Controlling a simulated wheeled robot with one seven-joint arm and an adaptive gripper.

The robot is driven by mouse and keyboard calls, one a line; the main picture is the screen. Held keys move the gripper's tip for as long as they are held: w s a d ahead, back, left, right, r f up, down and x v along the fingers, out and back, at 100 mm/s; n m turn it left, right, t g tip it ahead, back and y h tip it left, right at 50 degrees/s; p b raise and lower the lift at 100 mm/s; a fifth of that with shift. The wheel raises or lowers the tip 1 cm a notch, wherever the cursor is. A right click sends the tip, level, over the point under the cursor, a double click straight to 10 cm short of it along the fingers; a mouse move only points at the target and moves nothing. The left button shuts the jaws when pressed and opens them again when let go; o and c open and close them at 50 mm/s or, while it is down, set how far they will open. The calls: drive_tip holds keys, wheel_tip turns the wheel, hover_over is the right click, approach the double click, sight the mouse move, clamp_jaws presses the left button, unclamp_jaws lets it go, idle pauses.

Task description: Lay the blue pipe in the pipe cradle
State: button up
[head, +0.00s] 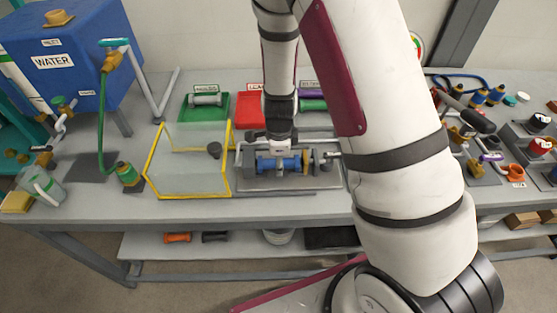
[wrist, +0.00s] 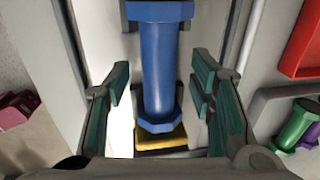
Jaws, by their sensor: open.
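The blue pipe (head: 278,164) lies level in the pump fixture on a grey base plate (head: 250,182) at mid-table in the head view. In the wrist view the blue pipe (wrist: 158,68), flanged at both ends, runs up the picture between my fingers. A yellow block (wrist: 160,138) shows just beyond its near flange. My gripper (head: 279,148) is right above the pipe; in the wrist view its green-padded fingers (wrist: 162,88) are open on either side, with gaps to the pipe. I cannot make out which part is the pipe cradle.
A clear box with yellow edges (head: 187,194) stands close left of the fixture. Behind are a green tray (head: 186,113) with a grey pipe and a red tray (head: 243,109). A blue water tank (head: 70,85) stands far left. Valves and fittings crowd the right.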

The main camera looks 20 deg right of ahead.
wheel_tip(320, 180, up, 11)
drive_tip(key=s, duration=0.1)
drive_tip(key=shift+s+a+r, duration=0.15)
drive_tip(key=shift+s+a, duration=0.2)
drive_tip(key=s+r+n+t, duration=0.3)
drive_tip(key=s+r+n, duration=1.7)
drive_tip(key=r, duration=0.4)
drive_tip(key=shift+d+r+n+t+y, duration=0.15)
drive_tip(key=shift+d+n+t+y, duration=0.2)
drive_tip(key=shift+n, duration=0.45)
